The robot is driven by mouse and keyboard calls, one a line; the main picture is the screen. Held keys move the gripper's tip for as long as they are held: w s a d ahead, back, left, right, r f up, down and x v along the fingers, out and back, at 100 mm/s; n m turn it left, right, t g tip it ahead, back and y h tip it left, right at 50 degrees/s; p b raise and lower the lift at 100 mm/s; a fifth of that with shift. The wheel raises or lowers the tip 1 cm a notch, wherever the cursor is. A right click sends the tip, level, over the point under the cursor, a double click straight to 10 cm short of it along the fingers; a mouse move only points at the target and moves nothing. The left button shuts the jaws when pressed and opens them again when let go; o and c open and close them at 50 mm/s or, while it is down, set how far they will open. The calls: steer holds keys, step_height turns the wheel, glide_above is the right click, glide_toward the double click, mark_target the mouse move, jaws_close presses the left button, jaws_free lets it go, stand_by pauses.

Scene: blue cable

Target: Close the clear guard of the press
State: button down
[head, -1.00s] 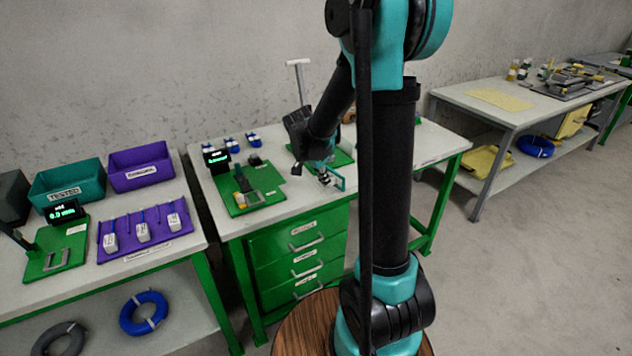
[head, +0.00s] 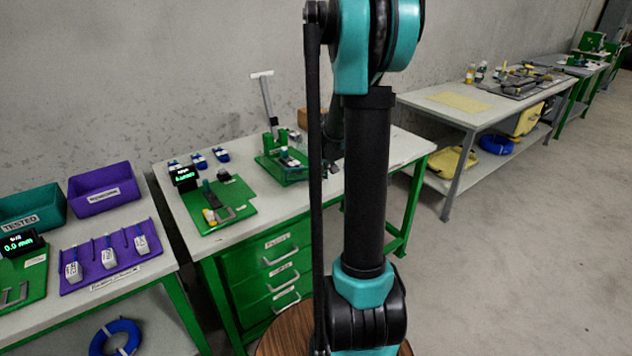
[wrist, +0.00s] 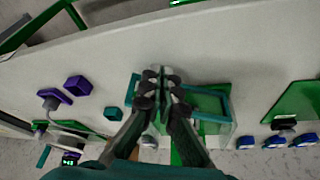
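The press (head: 270,141) stands on a green plate on the middle bench, with a tall grey lever and pale crossbar handle (head: 262,75). Its clear guard has a teal frame, which shows in the wrist view (wrist: 227,108) beside and partly behind my gripper. My gripper (wrist: 161,72) has its two fingers nearly together over the guard's near side. I see nothing clearly held between them, and I cannot tell whether they touch the frame. In the head view my own arm hides the gripper and part of the area right of the press.
A green fixture plate (head: 235,204) with a small display lies left of the press. Several blue-and-white parts (head: 198,161) sit behind it. A purple block (wrist: 78,85) and a teal block (wrist: 113,114) stand near the gripper in the wrist view. The bench's front strip is bare.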

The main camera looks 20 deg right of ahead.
steer(key=w+n, duration=0.1)
steer(key=w+d+n+y, duration=0.1)
steer(key=w, duration=0.1)
steer(key=w+d+n, duration=0.1)
steer(key=shift+w+n, duration=0.2)
steer(key=shift+n, duration=0.2)
steer(key=shift+w+y, duration=0.3)
steer(key=shift+w, duration=0.65)
